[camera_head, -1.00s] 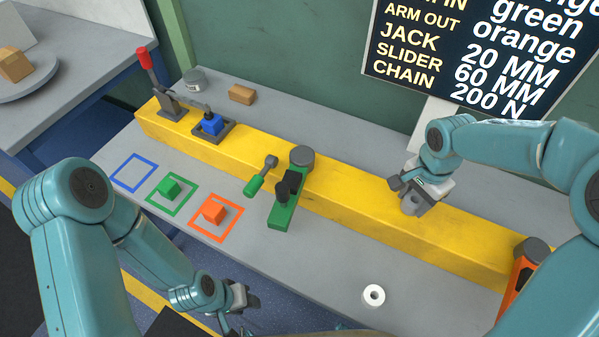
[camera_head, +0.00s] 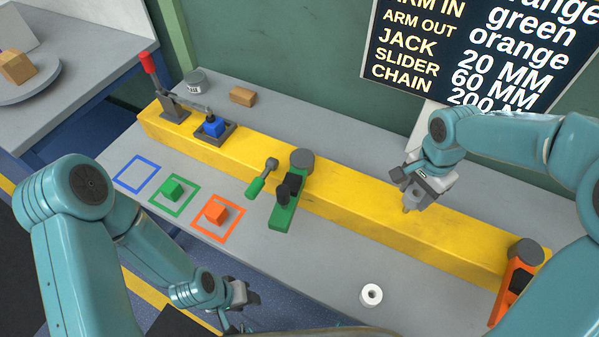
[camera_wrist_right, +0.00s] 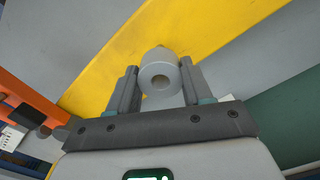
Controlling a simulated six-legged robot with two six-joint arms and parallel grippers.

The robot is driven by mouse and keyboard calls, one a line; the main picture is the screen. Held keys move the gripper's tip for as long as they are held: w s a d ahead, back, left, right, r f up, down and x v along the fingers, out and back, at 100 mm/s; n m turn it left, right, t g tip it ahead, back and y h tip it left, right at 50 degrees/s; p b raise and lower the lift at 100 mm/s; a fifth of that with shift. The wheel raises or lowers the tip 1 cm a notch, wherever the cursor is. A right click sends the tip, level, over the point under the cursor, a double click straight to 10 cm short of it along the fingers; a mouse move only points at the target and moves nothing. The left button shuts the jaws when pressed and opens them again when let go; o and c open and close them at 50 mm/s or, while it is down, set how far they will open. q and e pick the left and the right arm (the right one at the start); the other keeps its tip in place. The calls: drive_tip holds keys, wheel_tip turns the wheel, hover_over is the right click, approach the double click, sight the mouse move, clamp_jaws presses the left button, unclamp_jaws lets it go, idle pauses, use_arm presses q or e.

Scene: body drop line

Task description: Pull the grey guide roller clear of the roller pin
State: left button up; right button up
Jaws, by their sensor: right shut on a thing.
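The grey guide roller (camera_wrist_right: 158,70) shows in the right wrist view as a short cylinder with an open bore facing the camera. My right gripper (camera_head: 412,197) is shut on it, one finger on each side, over the right half of the yellow beam (camera_head: 360,213). In the head view the roller (camera_head: 410,203) is small and partly hidden by the fingers. I cannot make out the roller pin clearly, so I cannot tell whether the roller is still around it. My left gripper (camera_head: 238,297) is low at the front left, away from the beam; its jaw opening is unclear.
A white roller (camera_head: 371,295) stands on the grey bench in front. A green clamp (camera_head: 284,212) and an orange one (camera_head: 512,290) sit along the beam. Green (camera_head: 173,188) and orange (camera_head: 216,213) blocks lie in outlined squares. A brown block (camera_head: 242,96) lies behind the beam.

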drive_tip(key=shift+r+p, duration=1.1)
drive_tip(key=shift+r, duration=0.85)
